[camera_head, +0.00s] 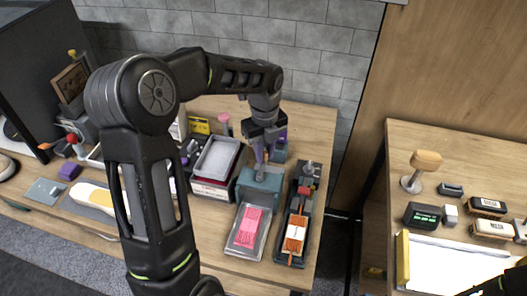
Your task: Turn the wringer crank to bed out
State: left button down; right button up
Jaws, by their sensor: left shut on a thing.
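The wringer (260,181) is a teal block near the right end of the left table. A flat pink bed (249,226) lies in front of it on a grey tray (239,251). My left gripper (263,152) points down just above and behind the wringer, shut on what looks like the purple crank handle (258,156). The gripper and arm hide most of the crank, so its angle cannot be told. My right gripper does not show clearly.
Right of the wringer stands a dark unit with an orange and white brush (294,234). Left of it is a grey tray on a box (217,158). A separate table (460,165) on the right holds brushes, a stamp-like knob and a white pad.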

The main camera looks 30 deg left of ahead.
aim_at(265, 152)
pick_arm(q)
jog(key=c, duration=1.3)
grip_release()
jog(key=shift+r, duration=0.1)
notch_tip(265, 152, up, 8)
jog(key=shift+f+b, duration=0.15)
jog(key=shift+b, duration=0.65)
